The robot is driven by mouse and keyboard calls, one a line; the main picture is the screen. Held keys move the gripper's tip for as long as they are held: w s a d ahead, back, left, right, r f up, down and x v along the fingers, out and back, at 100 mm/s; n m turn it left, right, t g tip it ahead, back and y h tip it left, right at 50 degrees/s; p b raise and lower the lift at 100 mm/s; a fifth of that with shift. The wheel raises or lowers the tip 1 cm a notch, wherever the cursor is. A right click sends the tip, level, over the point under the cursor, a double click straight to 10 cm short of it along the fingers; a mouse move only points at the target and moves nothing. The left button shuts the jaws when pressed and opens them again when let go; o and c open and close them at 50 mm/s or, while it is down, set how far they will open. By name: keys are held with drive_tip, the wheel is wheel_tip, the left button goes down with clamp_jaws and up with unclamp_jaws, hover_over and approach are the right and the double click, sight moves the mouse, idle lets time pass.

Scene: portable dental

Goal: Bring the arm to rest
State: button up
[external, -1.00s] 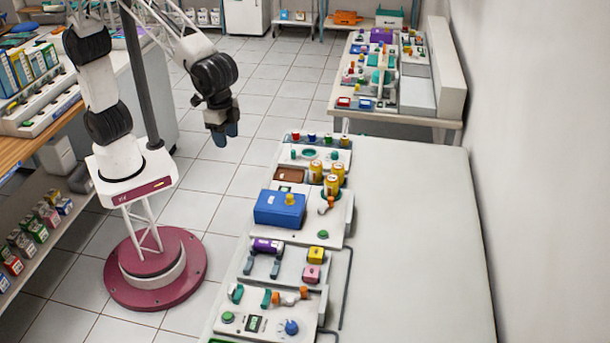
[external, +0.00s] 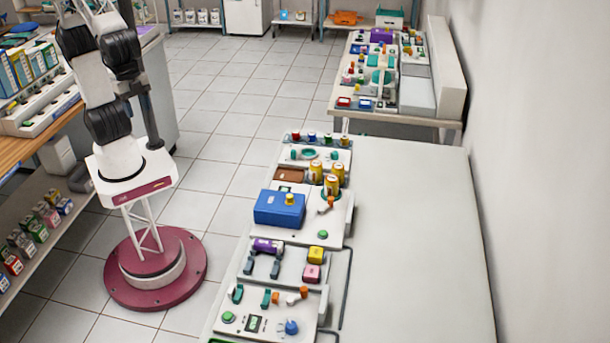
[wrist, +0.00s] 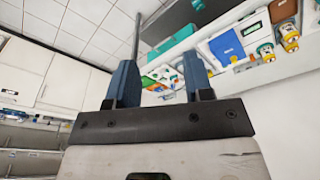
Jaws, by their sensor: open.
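My gripper (wrist: 160,76) shows in the wrist view with its two blue fingers spread apart and nothing held between them. In the external view my arm is folded up close above its round maroon base, at the left. My gripper's fingers are hard to make out there against the dark arm links. The wrist view is tilted and looks past the fingers to a bench with coloured items and to white cabinets.
A white table (external: 410,240) carries panels, a blue box (external: 278,210) and yellow cans (external: 331,184). A shelf unit (external: 40,230) with small boxes stands close on the left. The tiled floor (external: 225,120) between is clear.

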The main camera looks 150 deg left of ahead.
drive_tip(key=s+d+f+m, duration=0.1)
drive_tip(key=s+d, duration=0.2)
drive_tip(key=s, duration=0.4)
drive_tip(key=s+d+f+m, duration=0.1)
drive_tip(key=s+d+f, duration=0.1)
drive_tip(key=s, duration=0.6)
drive_tip(key=shift+d+f+t, duration=0.25)
drive_tip(key=shift+d+t, duration=0.05)
drive_tip(key=shift+d, duration=0.1)
drive_tip(key=shift+w, duration=0.1)
drive_tip(key=shift+c, duration=0.2)
idle(0.8)
